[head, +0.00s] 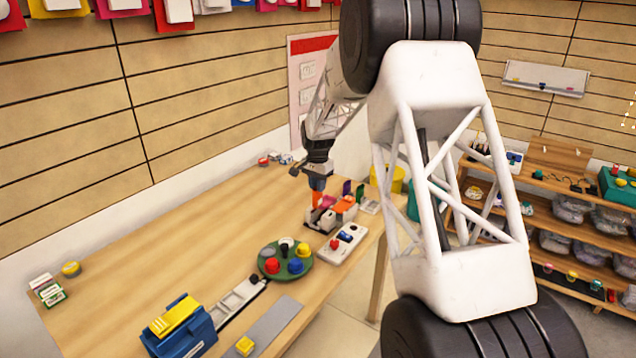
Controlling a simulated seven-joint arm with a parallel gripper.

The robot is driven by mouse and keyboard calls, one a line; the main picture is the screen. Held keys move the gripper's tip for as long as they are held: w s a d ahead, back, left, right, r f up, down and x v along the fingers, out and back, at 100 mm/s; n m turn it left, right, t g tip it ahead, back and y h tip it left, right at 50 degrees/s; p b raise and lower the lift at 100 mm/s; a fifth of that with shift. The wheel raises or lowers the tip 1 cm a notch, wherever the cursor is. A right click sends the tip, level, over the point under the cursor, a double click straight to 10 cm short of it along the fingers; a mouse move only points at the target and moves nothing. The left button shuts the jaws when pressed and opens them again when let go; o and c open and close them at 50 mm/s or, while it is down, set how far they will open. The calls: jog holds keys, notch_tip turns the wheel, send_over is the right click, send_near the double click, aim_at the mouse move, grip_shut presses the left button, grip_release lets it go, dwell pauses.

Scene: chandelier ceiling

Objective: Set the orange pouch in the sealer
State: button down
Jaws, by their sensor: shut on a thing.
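My gripper (317,176) is at the far right part of the wooden table, pointing down. It is shut on an orange piece, which looks like the orange pouch (317,190), hanging upright below the fingers. Just below it is a small low grey and dark device (322,218), which may be the sealer; it is too small to be sure. The pouch's lower end is close to this device; I cannot tell whether they touch. Another orange-red item (346,208) lies right beside it.
A white panel with a red button (341,243) and a green round tray (266,262) with coloured knobs lie nearer. A blue box with a yellow top (178,328) stands at the front. Purple and green upright pieces (360,192) are right of my gripper. The table's left middle is clear.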

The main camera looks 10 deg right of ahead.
aim_at(317, 200)
jog(key=shift+f, duration=0.2)
dwell(0.3)
jog(key=shift+f, duration=2.2)
jog(key=shift+f, duration=1.15)
dwell(1.6)
jog(key=c, duration=0.5)
grip_release()
jog(key=shift+r, duration=0.15)
jog(key=shift+r, duration=3.6)
